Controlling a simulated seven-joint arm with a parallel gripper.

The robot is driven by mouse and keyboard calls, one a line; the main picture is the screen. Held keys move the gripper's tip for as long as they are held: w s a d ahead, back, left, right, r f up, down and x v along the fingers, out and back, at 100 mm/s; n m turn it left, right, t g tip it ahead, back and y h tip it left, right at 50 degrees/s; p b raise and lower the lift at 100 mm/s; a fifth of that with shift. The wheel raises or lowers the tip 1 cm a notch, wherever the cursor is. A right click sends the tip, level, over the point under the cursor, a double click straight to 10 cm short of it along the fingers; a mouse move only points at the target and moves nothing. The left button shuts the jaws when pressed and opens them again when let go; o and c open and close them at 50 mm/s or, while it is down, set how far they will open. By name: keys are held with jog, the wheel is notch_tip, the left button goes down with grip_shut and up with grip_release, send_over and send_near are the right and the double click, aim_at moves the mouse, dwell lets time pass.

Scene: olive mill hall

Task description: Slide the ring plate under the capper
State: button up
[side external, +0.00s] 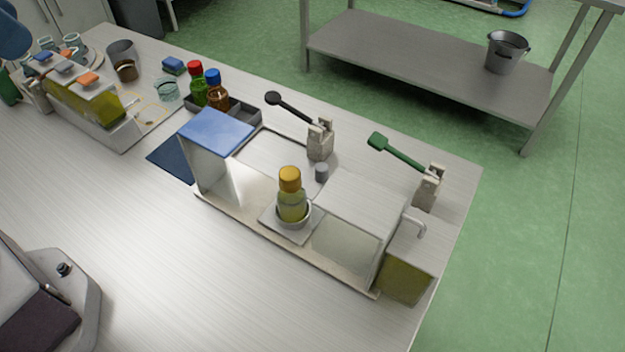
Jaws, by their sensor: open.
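The ring plate (268,226) is a small pale square plate on a long, low track (240,215). Its raised ring surrounds the base of an upright bottle (291,203) of yellow-green liquid with an orange-yellow cap. The plate sits between a blue-topped housing (217,131) on the left and a pale grey-topped housing (362,208) on the right, under neither. No label shows which housing is the capper. My gripper is not clearly visible; only a blue rounded shape, possibly my arm, shows at the top left edge.
Behind the track stand a black-ended lever (290,107) and a green-ended lever (398,152). A dark tray (246,108) holds red- and blue-capped bottles. A tank of yellow liquid (407,272) adjoins the right end.

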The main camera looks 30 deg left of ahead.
jog(key=w+d+m+g, duration=0.1)
jog(key=w+d+m, duration=0.4)
jog(key=w+m, duration=0.45)
jog(key=m+g, duration=0.4)
jog(key=m, duration=1.8)
send_over(321, 167)
notch_tip(321, 167, down, 22)
jog(key=shift+n, duration=0.25)
notch_tip(321, 167, down, 12)
jog(key=shift+f, duration=0.1)
